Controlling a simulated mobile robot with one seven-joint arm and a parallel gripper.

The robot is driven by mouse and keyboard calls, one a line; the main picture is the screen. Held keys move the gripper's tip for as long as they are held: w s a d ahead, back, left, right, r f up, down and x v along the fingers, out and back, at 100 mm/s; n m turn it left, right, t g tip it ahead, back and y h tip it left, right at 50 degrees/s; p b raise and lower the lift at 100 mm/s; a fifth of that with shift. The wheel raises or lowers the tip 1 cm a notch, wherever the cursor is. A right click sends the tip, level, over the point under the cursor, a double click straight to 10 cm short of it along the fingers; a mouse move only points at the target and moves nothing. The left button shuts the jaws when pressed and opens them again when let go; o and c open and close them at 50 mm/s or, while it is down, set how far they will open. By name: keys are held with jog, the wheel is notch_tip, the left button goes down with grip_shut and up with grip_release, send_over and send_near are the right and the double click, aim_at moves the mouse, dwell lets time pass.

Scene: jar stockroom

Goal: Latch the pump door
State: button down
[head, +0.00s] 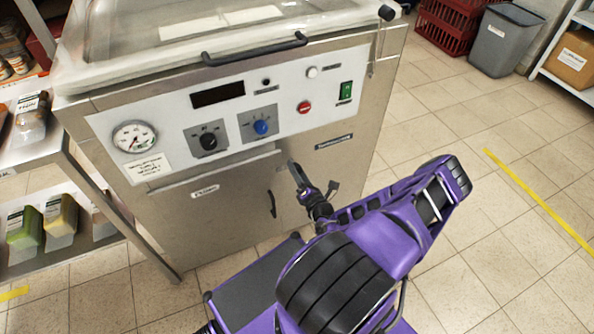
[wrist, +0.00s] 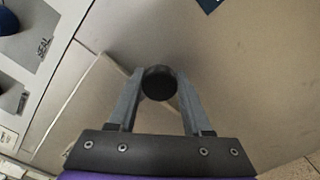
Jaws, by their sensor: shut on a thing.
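The pump door (head: 215,215) is the grey metal panel low on the front of the steel machine, with a small label and a dark vertical handle (head: 271,203). It looks at or near its frame; I cannot tell whether it is fully flush. My gripper (head: 299,177) is at the upper right of the door, against the machine's front. In the wrist view, its two grey fingers are shut on a round dark knob (wrist: 159,82), seemingly the door's latch. In the head view the knob is hidden by the fingers.
Above the door is a control panel with a gauge (head: 134,137), a black dial (head: 208,141), a blue dial (head: 261,126) and a green switch (head: 346,91). A shelf with tubs (head: 60,220) stands left. A grey bin (head: 503,42) stands at the back.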

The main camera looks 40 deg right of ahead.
jog(key=shift+f, duration=0.1)
jog(key=shift+c, duration=1.7)
grip_release()
jog(key=p+v, duration=0.1)
jog(key=v, duration=1.6)
jog(key=shift+s, duration=0.25)
